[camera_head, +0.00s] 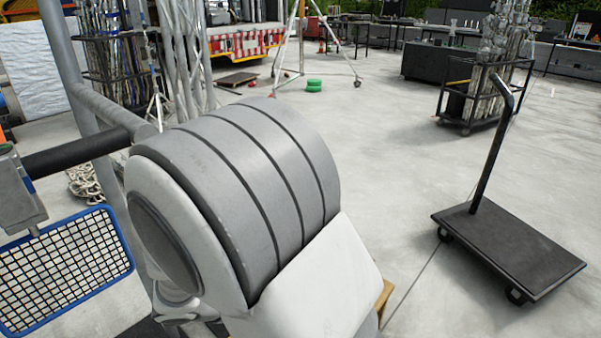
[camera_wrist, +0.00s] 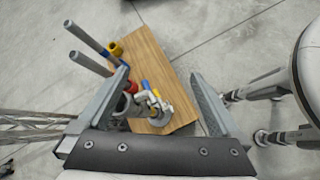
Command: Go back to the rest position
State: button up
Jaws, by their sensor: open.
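My gripper (camera_wrist: 159,73) shows in the wrist view with its two grey fingers wide apart and nothing held between them. Past the fingers, lower down, is a wooden board or tabletop (camera_wrist: 172,68). A cluster of small parts in metal, blue, yellow and red (camera_wrist: 150,97) is on it, partly hidden by the left finger. I cannot tell whether the fingers touch any of it. In the head view my gripper is not seen. A large grey and white rounded body, likely part of my arm, fills the middle there.
A black flatbed trolley (camera_head: 510,248) stands at the right. A rack cart of stands (camera_head: 480,97) is behind it. A blue-framed mesh panel (camera_head: 62,268) is at the lower left. Two metal rods (camera_wrist: 90,48) stick out beside the left finger. Concrete floor (camera_head: 400,150) is open between.

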jog(key=s+d+r+m+y, duration=0.4)
jog(key=s+d+r+m, duration=0.2)
jog(key=d+r+m, duration=0.35)
jog(key=s+d+r+m+y, duration=0.4)
jog(key=s+d+r+m, duration=0.2)
jog(key=d+r+m, duration=0.4)
notch_tip(320, 180, up, 20)
jog(key=a+p, duration=0.1)
jog(key=p, duration=1.8)
jog(key=shift+f+m+p, duration=0.25)
jog(key=shift+m+p, duration=0.05)
jog(key=shift+m, duration=0.05)
jog(key=shift+a, duration=0.15)
